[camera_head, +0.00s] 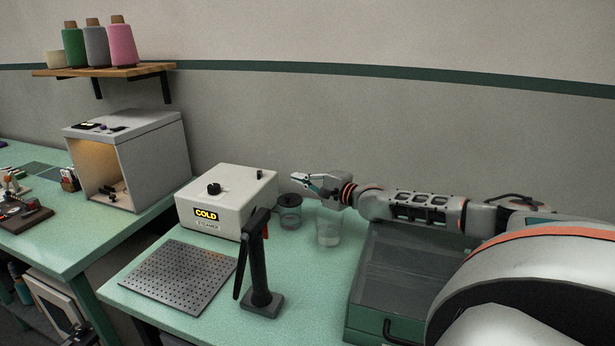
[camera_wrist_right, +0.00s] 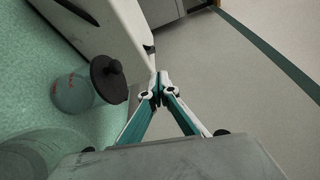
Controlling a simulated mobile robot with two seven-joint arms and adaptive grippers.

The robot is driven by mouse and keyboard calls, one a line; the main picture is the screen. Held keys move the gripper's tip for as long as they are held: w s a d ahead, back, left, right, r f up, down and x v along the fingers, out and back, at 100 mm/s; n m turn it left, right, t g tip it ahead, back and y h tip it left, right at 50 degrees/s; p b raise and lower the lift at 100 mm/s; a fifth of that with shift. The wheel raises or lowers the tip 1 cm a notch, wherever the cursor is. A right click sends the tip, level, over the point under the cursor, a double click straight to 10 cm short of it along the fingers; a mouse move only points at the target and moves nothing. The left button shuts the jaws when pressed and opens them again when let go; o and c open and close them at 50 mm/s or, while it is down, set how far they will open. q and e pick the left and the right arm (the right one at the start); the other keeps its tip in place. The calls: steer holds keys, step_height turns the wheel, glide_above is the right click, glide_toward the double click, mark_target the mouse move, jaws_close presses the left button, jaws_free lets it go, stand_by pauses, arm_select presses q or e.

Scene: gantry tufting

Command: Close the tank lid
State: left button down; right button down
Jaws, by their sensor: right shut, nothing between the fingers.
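My right gripper (camera_head: 298,184) is shut and empty, raised above and behind the jar, right of the steamer. In the right wrist view its fingertips (camera_wrist_right: 158,82) meet. My left gripper is out of view.
A clear beaker (camera_head: 328,232) stands below my right wrist. A black upright stand (camera_head: 262,298) and a perforated plate (camera_head: 180,276) are in front of the steamer. A green case with a clear cover (camera_head: 415,262) is at right. The wall lies behind.

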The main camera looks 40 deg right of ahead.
mark_target(300, 198)
steer(key=shift+a, duration=0.1)
stand_by(0.6)
step_height(300, 198, up, 10)
stand_by(0.4)
steer(key=shift+f, duration=0.1)
